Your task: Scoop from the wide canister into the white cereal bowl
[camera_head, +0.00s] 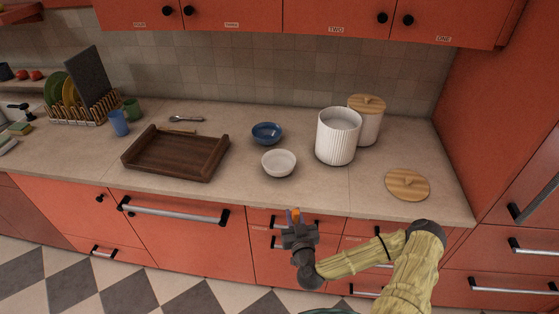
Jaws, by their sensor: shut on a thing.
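The wide canister (335,145) is white and ribbed and stands upright and open on the counter, right of centre. Its inside looks pale; the contents are hard to make out. The white cereal bowl (279,168) stands to its left, near the counter's front edge, and looks empty. My gripper (293,216) is in front of the counter, below the bowl in the picture and apart from both. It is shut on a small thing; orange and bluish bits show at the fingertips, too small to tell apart. A round wooden lid (407,184) lies on the counter at the right.
A second canister (371,127) with a wooden lid on stands behind the wide one. A blue bowl (267,133) stands behind the white bowl. A wooden tray (170,171), a spoon (187,119), cups and a dish rack are at left. Red cabinets hang above the counter.

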